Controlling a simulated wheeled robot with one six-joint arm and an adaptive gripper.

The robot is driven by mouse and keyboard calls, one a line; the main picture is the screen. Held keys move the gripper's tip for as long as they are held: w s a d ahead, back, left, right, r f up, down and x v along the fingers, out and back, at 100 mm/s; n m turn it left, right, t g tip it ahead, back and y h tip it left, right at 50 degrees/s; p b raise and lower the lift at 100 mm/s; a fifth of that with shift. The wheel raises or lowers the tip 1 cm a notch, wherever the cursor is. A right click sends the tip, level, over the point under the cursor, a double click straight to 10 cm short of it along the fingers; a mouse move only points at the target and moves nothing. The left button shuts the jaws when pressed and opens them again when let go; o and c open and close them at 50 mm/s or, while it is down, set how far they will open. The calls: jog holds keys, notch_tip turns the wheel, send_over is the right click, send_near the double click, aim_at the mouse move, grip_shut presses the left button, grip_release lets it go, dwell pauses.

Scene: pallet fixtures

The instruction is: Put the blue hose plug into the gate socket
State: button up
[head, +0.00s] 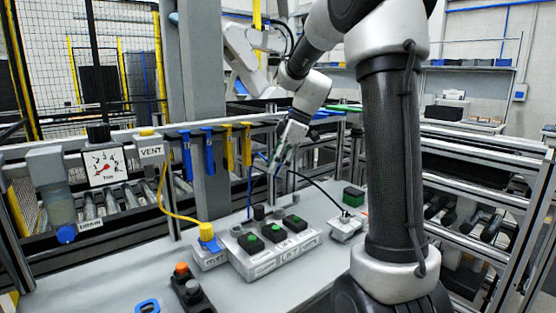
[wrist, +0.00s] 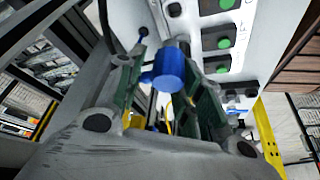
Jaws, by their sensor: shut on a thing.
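My gripper (head: 283,150) is raised above the table behind the main control box. In the wrist view the blue hose plug (wrist: 170,68) sits between the dark green finger pads of my gripper (wrist: 165,95), which is shut on it. In the head view the plug itself is too small to make out clearly, but a blue hose (head: 250,190) hangs from the gripper toward the box. I cannot tell which fitting is the gate socket. Small boxes stand left (head: 210,258) and right (head: 345,228) of the main box; their labels are too small to read surely.
The main control box (head: 275,245), labelled LIFT, carries several green-topped black buttons. A yellow hose (head: 180,215) runs to the left box and a black cable (head: 318,187) to the right one. A two-button pendant (head: 187,285) and blue ring (head: 147,306) lie in front.

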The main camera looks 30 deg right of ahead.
jog(key=shift+f, duration=4.05)
jog(key=shift+f, duration=1.45)
jog(key=o, duration=1.1)
jog(key=shift+c, duration=0.2)
jog(key=shift+w+r, duration=0.1)
notch_tip(320, 180, up, 10)
jog(key=shift+f, duration=0.1)
